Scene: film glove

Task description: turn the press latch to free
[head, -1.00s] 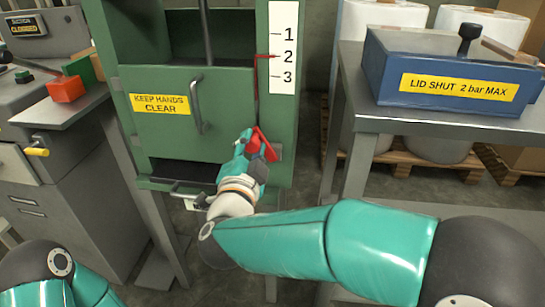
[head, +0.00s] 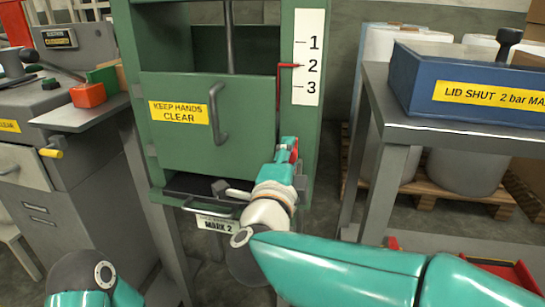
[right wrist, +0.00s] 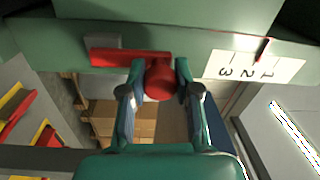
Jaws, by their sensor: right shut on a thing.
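The press latch, a red bar with a round red knob, is on the right post of the green press (head: 312,130). In the head view only a little of the latch (head: 294,150) shows past my right gripper (head: 288,152). In the right wrist view the latch bar (right wrist: 112,56) runs along the green post, over a grey plate. The knob (right wrist: 158,82) sits between the two fingers of my right gripper (right wrist: 158,90), which is shut on it. My left gripper is out of view.
The press door (head: 185,145) with its grey handle is beside the right gripper. A red pointer (head: 288,66) stands at 2 on the white scale (head: 308,40). A grey table with a blue box (head: 440,85) stands to the right, a grey machine (head: 60,170) to the left.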

